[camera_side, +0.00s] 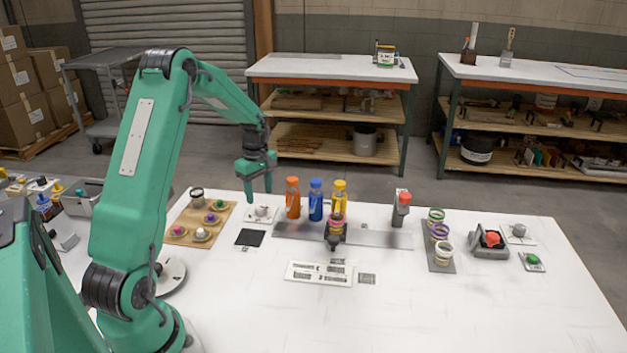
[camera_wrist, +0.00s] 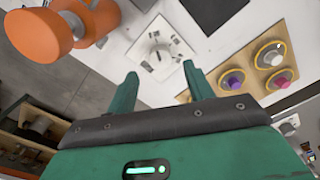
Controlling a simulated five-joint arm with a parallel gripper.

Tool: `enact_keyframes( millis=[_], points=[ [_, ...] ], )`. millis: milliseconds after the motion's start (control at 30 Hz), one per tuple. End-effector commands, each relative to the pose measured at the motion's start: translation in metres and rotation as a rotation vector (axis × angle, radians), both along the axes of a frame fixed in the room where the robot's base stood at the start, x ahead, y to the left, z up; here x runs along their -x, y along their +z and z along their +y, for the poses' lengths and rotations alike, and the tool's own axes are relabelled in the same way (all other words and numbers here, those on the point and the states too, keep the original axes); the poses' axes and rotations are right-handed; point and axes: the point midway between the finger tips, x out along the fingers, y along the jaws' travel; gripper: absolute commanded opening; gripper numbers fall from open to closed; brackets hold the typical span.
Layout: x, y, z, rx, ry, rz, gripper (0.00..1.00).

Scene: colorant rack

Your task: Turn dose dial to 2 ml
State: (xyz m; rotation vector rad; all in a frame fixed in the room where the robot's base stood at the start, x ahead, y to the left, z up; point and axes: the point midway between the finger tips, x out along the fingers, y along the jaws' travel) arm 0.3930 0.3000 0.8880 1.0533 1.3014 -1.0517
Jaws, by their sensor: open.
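The dose dial (camera_side: 262,211) is a small light knob on a white square plate, on the table left of the orange bottle. In the wrist view the dial (camera_wrist: 157,52) shows a dark pointer line and marks around it; I cannot read the numbers. My gripper (camera_side: 258,195) is open, pointing down just above the dial, with nothing between its fingers. In the wrist view the fingertips of my gripper (camera_wrist: 160,70) appear on either side of the dial, apart from it. Contact is not visible.
The orange bottle (camera_side: 293,199) stands close right of the dial, beside blue (camera_side: 316,200) and yellow (camera_side: 339,195) bottles. A wooden board (camera_side: 178,222) with several coloured knobs lies left. A black pad (camera_side: 249,237) lies in front. The front table area is mostly clear.

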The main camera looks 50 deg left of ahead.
Motion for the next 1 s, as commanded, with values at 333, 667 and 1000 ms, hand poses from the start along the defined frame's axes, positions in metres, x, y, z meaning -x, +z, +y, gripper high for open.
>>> enact_keyframes(
  millis=[333, 667, 1000],
  points=[
    [0.0, 0.032, 0.0, 0.0, 0.001, 0.0, 0.52],
    [0.0, 0.033, 0.0, 0.0, 0.0, 0.001, 0.52],
    [-0.002, 0.055, -0.022, -0.018, -0.098, -0.023, 0.52]
  ],
)
